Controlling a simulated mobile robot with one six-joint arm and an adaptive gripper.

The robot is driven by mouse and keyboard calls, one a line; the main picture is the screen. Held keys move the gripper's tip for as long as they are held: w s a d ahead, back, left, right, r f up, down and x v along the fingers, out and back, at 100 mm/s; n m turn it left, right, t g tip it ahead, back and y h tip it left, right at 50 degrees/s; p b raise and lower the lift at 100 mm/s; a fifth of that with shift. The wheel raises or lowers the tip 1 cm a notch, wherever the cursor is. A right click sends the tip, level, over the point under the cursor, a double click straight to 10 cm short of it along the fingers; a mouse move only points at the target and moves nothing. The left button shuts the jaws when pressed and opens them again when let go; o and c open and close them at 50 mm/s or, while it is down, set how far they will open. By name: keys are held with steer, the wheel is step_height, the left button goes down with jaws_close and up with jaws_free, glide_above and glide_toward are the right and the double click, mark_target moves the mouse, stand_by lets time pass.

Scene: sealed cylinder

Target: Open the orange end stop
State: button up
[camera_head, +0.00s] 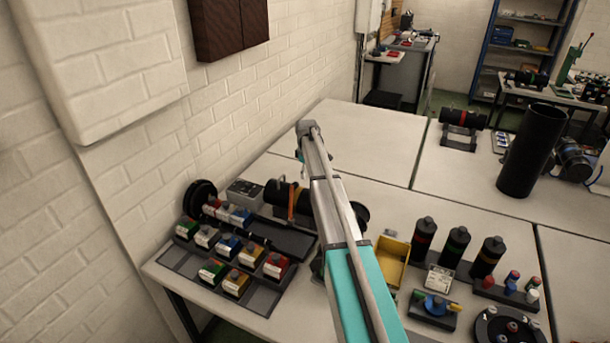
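A small upright orange piece (291,203), which looks like the orange end stop, stands against a dark horizontal cylinder (274,193) on the table left of my arm. It is too small to tell whether it is open or closed. My arm reaches up from the bottom of the view, passes just right of the orange piece and covers the middle of the cylinder. The cylinder's right end shows past the arm. My gripper cannot be made out; the far end of the arm is hidden behind its own links.
Left of the cylinder are a grey box (245,192), a black disc (199,197) and a rack (192,263) of coloured boxes. A yellow bin (393,262), several black bottles and a tall black tube (532,150) stand right. The table behind (367,140) is clear. A brick wall borders the left.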

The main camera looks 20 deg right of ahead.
steer(key=w+d, duration=0.5)
steer(key=shift+d, duration=0.15)
stand_by(0.9)
steer(key=shift+f, duration=0.15)
stand_by(0.6)
